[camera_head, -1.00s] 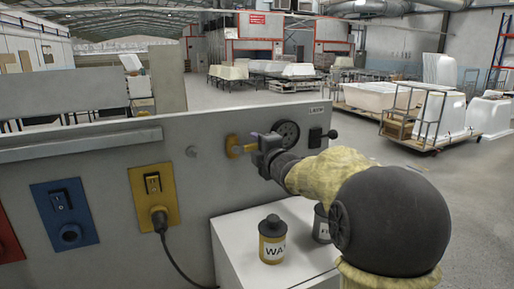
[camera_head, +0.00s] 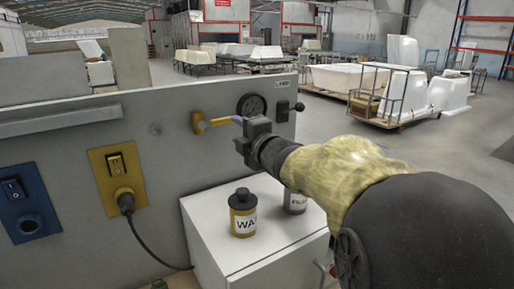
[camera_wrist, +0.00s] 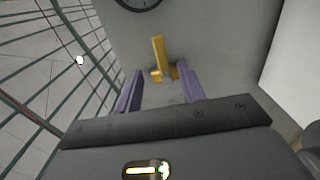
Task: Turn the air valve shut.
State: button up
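The air valve (camera_head: 212,122) has a yellow handle on the grey panel, left of a round gauge. In the head view the handle lies about level, its free end pointing right toward my gripper (camera_head: 239,122). In the wrist view the yellow valve (camera_wrist: 159,52) shows just beyond and between the tips of the purple fingers. My gripper (camera_wrist: 159,84) is open, with a clear gap between its fingers. I see no clear contact with the handle. My gripper's body hides part of the panel below the gauge.
The gauge (camera_head: 251,106) and a black knobbed switch (camera_head: 290,107) are close by the valve. A yellow socket (camera_head: 118,178) with a plugged cable is at left.

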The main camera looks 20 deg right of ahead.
jog(key=s+d+b, duration=0.1)
jog(key=s, duration=0.6)
jog(key=shift+s+d, duration=0.25)
jog(key=shift+s, duration=0.1)
